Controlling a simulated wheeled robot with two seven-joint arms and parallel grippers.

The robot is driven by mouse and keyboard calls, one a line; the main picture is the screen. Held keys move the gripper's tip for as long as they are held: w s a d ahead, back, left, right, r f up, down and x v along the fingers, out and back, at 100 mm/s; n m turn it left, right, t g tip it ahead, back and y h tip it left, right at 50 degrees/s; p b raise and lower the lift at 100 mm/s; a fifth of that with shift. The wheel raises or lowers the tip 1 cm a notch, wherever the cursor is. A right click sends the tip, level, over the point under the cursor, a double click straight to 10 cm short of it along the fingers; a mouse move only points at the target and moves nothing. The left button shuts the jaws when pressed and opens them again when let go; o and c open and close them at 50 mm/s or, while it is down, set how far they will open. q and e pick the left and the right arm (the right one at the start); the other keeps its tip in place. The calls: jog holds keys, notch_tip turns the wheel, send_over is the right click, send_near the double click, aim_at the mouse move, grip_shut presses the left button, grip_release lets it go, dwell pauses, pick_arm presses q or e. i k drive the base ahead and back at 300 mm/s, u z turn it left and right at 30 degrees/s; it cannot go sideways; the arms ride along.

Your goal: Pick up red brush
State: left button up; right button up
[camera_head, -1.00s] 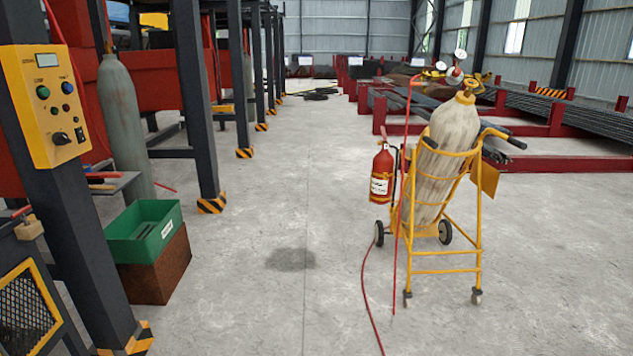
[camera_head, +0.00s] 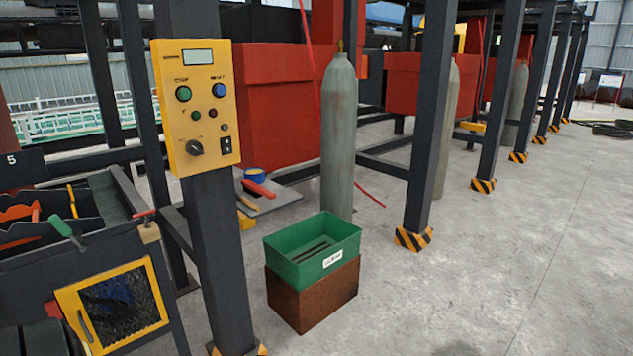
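A long red object (camera_head: 259,189) lies on a grey plate (camera_head: 285,198) behind the yellow control box's post. It may be the red brush, but it is too small to tell. A blue round item (camera_head: 255,175) and a yellow-handled item (camera_head: 247,203) are beside it. Another small red piece (camera_head: 144,213) sits above a wooden block on the cart at left; I cannot tell what it is. Neither of my grippers is in view.
A green bin (camera_head: 312,250) stands on a rusty brown block (camera_head: 313,296). The post with the yellow control box (camera_head: 198,105) stands left of it. A tool cart (camera_head: 110,300) is at far left. A gas cylinder (camera_head: 339,140) stands behind the bin. Floor is clear at right.

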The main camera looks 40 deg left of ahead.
aim_at(252, 189)
jog(key=u, duration=1)
jog(key=i, duration=1.2)
jog(key=u, duration=1.2)
